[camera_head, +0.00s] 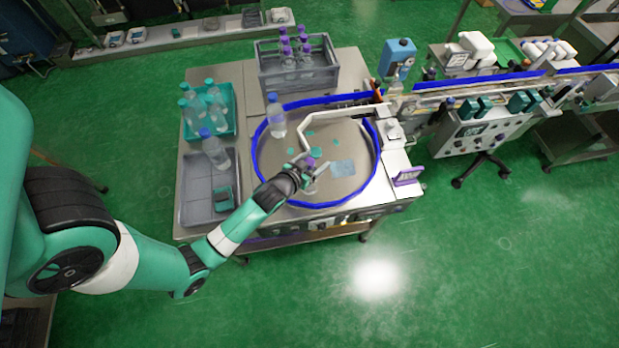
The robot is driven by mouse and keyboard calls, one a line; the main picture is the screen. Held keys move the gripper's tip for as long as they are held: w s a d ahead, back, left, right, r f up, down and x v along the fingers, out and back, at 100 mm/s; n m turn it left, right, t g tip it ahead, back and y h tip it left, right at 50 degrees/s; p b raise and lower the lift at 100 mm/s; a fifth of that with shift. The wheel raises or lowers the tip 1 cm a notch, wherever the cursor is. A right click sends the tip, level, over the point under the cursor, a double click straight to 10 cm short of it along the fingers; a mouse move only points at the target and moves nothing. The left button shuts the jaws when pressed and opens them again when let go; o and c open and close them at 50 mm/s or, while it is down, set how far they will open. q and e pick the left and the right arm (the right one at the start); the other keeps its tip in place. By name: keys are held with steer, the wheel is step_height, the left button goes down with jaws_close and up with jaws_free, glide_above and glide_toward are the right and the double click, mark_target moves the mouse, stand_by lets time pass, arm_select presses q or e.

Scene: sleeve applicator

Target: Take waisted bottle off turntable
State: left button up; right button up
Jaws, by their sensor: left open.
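The round turntable (350,140) with a blue rim stands on the grey machine table. A clear bottle (309,186) with a purple cap is on the turntable at my left gripper (312,166), partly hidden by it. The gripper is open, with its fingers around or beside the cap; I cannot tell which. A teal cap shows just behind the fingers. A clear bottle with a blue cap (278,124) stands upright at the turntable's upper left, apart from the gripper. I cannot tell from shape which bottle is waisted. My right gripper is not in view.
A grey crate (268,82) with purple-capped bottles stands behind the turntable. A teal tray (233,127) of teal-capped bottles and a grey tray (196,206) with a blue-capped bottle lie to the left. A white guide rail (340,120) crosses the turntable. A conveyor runs off right.

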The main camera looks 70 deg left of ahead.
arm_select(q)
jaws_close()
stand_by(0.3)
stand_by(1.1)
